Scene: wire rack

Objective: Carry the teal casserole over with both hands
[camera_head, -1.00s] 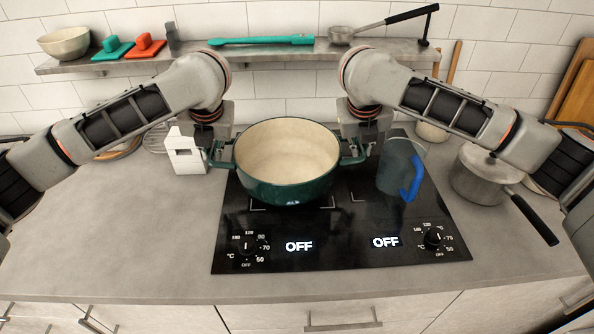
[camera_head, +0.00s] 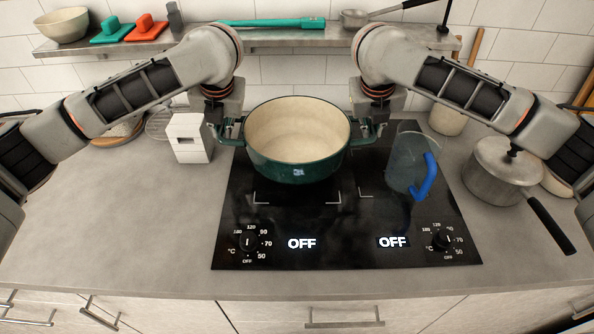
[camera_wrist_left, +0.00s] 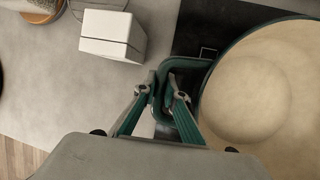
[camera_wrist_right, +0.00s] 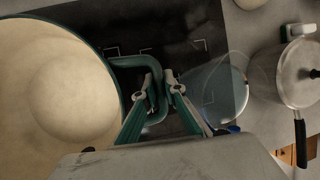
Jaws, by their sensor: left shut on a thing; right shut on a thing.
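The teal casserole (camera_head: 295,172) is open, with a cream inside that looks empty. It is level, over the rear left part of the black cooktop (camera_head: 345,240); I cannot tell whether its base touches the glass. My left gripper (camera_head: 226,130) is shut on its left handle; the left wrist view shows the fingers (camera_wrist_left: 166,95) on either side of the teal loop (camera_wrist_left: 185,66). My right gripper (camera_head: 370,132) is shut on the right handle, and the fingers (camera_wrist_right: 162,92) also straddle that loop (camera_wrist_right: 130,62) in the right wrist view.
A clear pitcher with a blue handle (camera_head: 426,178) stands on the cooktop, right of the casserole. A lidded grey pot (camera_head: 497,178) is farther right. A white block (camera_head: 190,140) stands close on the left. A shelf (camera_head: 280,38) runs behind.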

